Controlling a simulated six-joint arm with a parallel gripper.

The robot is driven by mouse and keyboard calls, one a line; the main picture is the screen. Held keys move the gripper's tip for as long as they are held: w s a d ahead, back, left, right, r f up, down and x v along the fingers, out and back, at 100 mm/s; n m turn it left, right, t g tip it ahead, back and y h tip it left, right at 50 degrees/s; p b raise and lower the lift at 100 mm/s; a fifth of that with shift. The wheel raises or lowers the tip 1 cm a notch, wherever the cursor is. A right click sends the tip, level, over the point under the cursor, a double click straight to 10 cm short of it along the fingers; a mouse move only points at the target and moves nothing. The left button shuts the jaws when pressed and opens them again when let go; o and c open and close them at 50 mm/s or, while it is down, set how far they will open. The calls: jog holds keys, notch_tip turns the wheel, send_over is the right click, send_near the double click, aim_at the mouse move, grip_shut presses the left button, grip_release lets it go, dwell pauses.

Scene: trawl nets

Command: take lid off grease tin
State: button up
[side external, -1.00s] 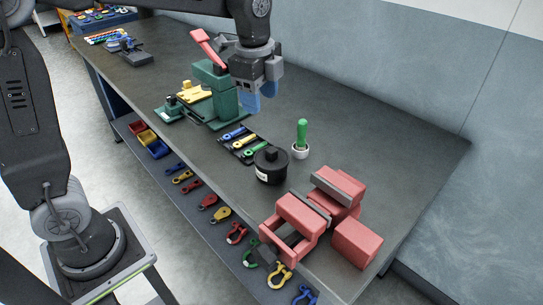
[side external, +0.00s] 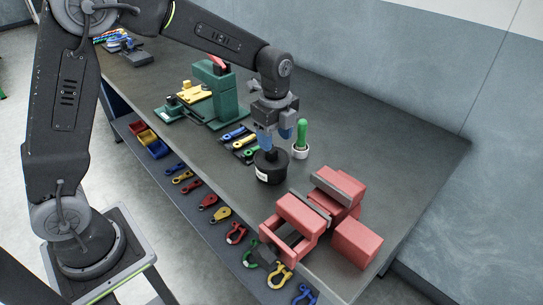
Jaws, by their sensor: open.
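The grease tin (side external: 270,173) is a short black cylinder with a pale label, standing upright on the dark bench. Its black lid (side external: 271,157) is on top, and its top is partly hidden by my gripper. My gripper (side external: 276,143) points down right above the lid, with its blue fingers apart. The fingertips are close to the lid; I cannot tell whether they touch it.
A green-handled tool in a white cup (side external: 300,146) stands just right of my gripper. A red vise (side external: 318,208) is in front to the right. A black tray of coloured tools (side external: 238,143) and a green press (side external: 217,98) lie to the left. The bench behind is clear.

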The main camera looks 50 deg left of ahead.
aim_at(274, 151)
notch_tip(274, 151, down, 5)
jog(key=shift+s+a+r, duration=0.1)
jog(key=shift+r, duration=0.1)
jog(key=c, duration=1)
jog(key=shift+r, duration=0.1)
